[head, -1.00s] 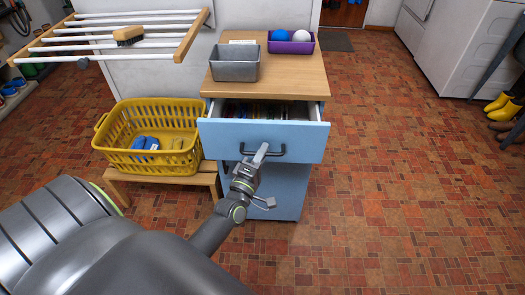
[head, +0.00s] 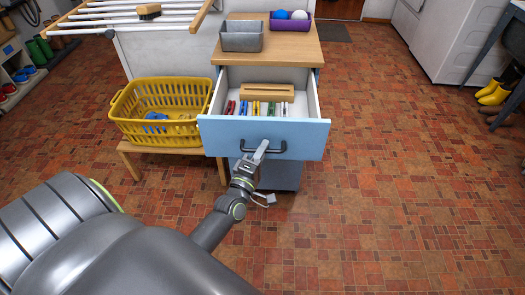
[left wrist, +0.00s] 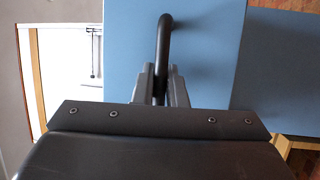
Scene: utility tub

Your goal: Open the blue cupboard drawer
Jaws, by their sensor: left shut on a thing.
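The blue cupboard drawer (head: 225,136) is pulled well out from the cupboard under the wooden top (head: 283,50). Several coloured pegs (head: 257,108) and a wooden block (head: 265,90) show inside it. My left gripper (head: 261,150) is at the dark bar handle (head: 277,151) on the drawer front. In the left wrist view, its two fingers (left wrist: 160,88) are on either side of the handle (left wrist: 164,32), shut on it. My right gripper does not show in either view.
A yellow basket (head: 183,127) with blue things in it stands on a low wooden bench (head: 131,166) left of the cupboard. A grey bin (head: 241,42) and a purple box (head: 290,26) are on the cupboard top.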

